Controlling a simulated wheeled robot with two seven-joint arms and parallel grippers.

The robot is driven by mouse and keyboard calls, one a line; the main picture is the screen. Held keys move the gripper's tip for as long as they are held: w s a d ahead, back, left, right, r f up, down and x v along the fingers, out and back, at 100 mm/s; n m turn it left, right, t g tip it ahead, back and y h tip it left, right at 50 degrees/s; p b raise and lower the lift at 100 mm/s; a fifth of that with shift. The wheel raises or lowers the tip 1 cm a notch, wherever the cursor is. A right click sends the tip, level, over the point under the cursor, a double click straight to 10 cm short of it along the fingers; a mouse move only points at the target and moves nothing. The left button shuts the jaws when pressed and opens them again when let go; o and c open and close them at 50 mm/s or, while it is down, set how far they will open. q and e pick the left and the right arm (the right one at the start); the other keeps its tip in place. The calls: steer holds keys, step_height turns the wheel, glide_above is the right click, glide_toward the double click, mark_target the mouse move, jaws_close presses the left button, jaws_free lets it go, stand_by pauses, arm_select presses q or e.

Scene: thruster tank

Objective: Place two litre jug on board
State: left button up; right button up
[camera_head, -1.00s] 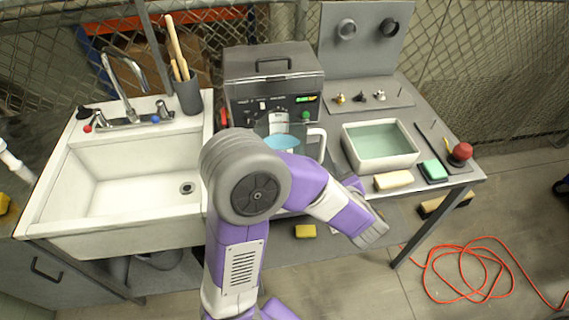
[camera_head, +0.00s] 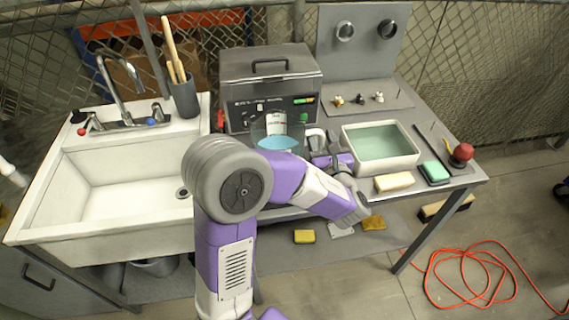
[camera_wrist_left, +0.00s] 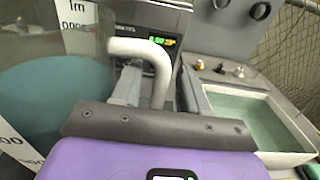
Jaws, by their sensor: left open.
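The two litre jug (camera_head: 277,143) is clear with a printed label and blue liquid. It stands upright on the bench in front of the grey machine, its lower part hidden by my arm. In the left wrist view the jug (camera_wrist_left: 50,105) fills the left side, and its white handle (camera_wrist_left: 155,58) sticks out to the right. My left gripper (camera_head: 325,148) is open at the handle. In the left wrist view its fingers (camera_wrist_left: 158,90) stand on either side of the handle's lower end; contact cannot be told. A flat grey board (camera_head: 360,101) with small fittings lies at the back right.
A white sink (camera_head: 75,190) is on the left. The grey machine (camera_head: 258,72) stands behind the jug. A white basin of liquid (camera_head: 408,166) is close right of my gripper.

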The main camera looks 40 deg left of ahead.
arm_select(q)
jaws_close()
stand_by(1.4)
steer(key=shift+r, duration=0.2)
